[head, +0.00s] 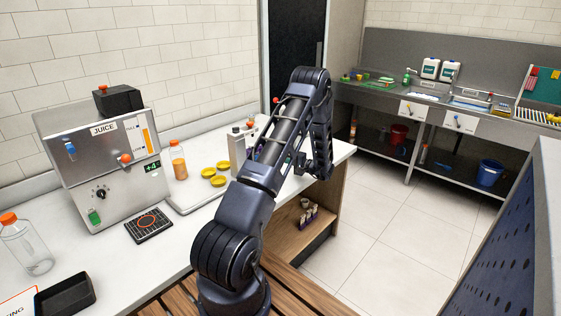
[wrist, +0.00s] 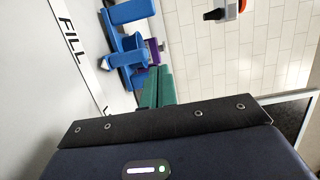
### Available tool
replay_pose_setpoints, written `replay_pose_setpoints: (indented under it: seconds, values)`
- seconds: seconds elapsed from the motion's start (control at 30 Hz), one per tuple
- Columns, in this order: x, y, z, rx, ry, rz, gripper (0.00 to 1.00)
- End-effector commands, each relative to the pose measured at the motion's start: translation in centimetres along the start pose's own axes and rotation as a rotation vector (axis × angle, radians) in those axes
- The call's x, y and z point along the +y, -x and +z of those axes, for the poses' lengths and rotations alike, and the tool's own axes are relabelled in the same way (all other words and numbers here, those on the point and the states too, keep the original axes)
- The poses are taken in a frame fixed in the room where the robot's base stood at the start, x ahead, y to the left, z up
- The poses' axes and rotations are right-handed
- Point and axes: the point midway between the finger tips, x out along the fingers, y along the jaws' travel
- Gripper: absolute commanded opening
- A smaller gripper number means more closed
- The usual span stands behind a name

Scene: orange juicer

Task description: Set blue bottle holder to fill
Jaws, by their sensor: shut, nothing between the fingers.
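The blue bottle holder (wrist: 130,45) shows in the wrist view as several blocky blue parts beside a white panel marked FILL (wrist: 72,42). A purple part (wrist: 154,50) sits just past it. My gripper (wrist: 157,72) shows there as two green finger strips, side by side and shut, near the blue and purple parts. I cannot tell whether they touch. In the head view the filling station (head: 238,148) stands on the counter, partly hidden by my arm, with small blue and purple parts at its side. The holder's setting is not clear.
The juice machine (head: 105,165) stands at the left of the counter. An orange-capped bottle (head: 178,160) and yellow orange halves (head: 208,173) are on a tray. A clear bottle (head: 25,245) and black tray (head: 65,293) are nearer. The floor at right is clear.

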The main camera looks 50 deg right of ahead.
Motion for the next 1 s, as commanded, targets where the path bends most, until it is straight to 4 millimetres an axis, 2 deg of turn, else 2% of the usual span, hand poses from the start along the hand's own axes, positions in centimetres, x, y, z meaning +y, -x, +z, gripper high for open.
replay_pose_setpoints:
  seconds: [0.47, 0.7, 1.0]
  values:
    - [-0.1, -8.4, 0.1, -0.002, 0.000, 0.000, 0.00]
    - [-0.1, -9.1, 2.9, 0.000, -0.002, 0.000, 0.00]
    - [-0.1, -9.2, 3.9, 0.000, 0.000, 0.000, 0.00]
